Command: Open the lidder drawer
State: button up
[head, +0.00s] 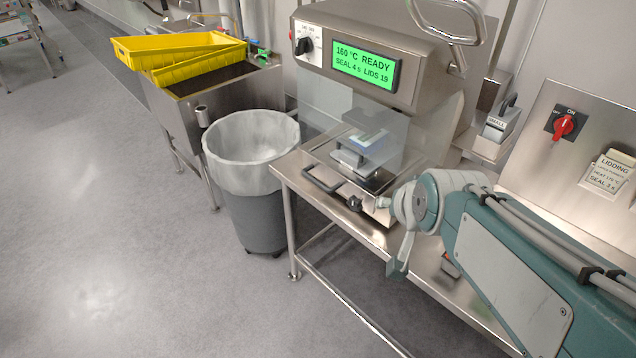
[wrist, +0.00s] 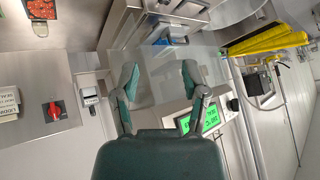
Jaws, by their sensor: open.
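The lidder (head: 385,55) is a steel machine on a steel bench, with a green display reading 160 °C READY, SEAL 4 s, LIDS 19. The display also shows upside down in the wrist view (wrist: 211,119). A pale tray (head: 362,143) shows behind the clear guard. My gripper (head: 402,238) is right of the handle, apart from it, over the bench's front edge. In the wrist view its two fingers (wrist: 158,80) are spread with nothing gripped.
A grey bin (head: 255,215) with a white liner stands left of the bench. Yellow crates (head: 185,55) rest on a steel sink behind it. A panel with a red switch (head: 564,126) and lidding card is at right.

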aim_at(315, 183)
jog(key=w+a+f+m+t, duration=0.2)
jog(key=w+a+f+m, duration=0.15)
jog(key=w, duration=0.45)
jog(key=w+a+f+m+t, duration=0.2)
jog(key=w+a+f, duration=0.15)
jog(key=w, duration=0.35)
jog(key=w+a+f+m+t, duration=0.2)
jog(key=w+f, duration=0.2)
jog(key=w, duration=0.4)
jog(key=w+a+f+m+t, duration=0.1)
jog(key=a+f+m+t, duration=0.2)
jog(key=f, duration=0.5)
jog(key=a+f+m+t, duration=0.2)
jog(key=a+f+m, duration=0.1)
jog(key=f, duration=0.6)
jog(key=shift+h, duration=0.3)
jog(key=w, duration=0.3)
jog(key=w+r, duration=0.1)
jog(key=w, duration=0.6)
jog(key=shift+w+d+r, duration=0.15)
jog(key=shift+w+r, duration=0.15)
jog(key=shift+r, duration=0.1)
grip_shut()
